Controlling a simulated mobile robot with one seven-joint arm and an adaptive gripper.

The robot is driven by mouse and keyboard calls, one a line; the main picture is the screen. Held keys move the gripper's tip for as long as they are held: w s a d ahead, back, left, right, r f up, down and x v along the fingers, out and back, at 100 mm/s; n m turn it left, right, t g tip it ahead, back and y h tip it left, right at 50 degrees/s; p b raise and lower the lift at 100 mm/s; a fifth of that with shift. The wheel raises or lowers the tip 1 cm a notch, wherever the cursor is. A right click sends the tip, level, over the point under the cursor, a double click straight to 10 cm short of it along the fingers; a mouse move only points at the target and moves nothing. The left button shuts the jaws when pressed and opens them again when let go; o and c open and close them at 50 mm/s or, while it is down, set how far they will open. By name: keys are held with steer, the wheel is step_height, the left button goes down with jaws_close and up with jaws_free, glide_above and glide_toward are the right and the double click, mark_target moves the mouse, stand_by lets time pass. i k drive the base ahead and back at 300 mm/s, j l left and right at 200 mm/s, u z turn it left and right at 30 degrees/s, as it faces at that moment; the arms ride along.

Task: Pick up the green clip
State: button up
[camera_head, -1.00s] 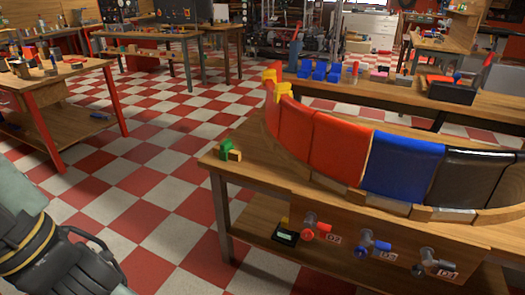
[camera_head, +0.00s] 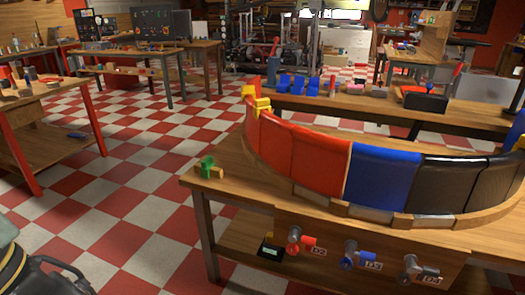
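The green clip (camera_head: 207,166) is small and sits at the near left corner of the wooden table (camera_head: 235,196). A small tan block (camera_head: 217,172) is right beside it, and I cannot tell whether they touch. My gripper (camera_head: 52,277) shows only in part, as a dark shape at the bottom left corner. It is well apart from the clip, to its left and nearer to me. Its fingertips are mostly cut off by the frame, so its opening does not show.
A curved row of red, blue and black panels (camera_head: 318,160) stands on the table right of the clip. Red, blue and grey valves (camera_head: 350,254) stick out from its front. Another workbench (camera_head: 30,98) is at the left. Checkered floor (camera_head: 130,205) is clear between them.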

mark_target(208, 163)
steer(key=i+j, duration=0.65)
steer(key=i, duration=0.15)
steer(key=i+j, duration=0.7)
steer(key=i+j+u, duration=0.05)
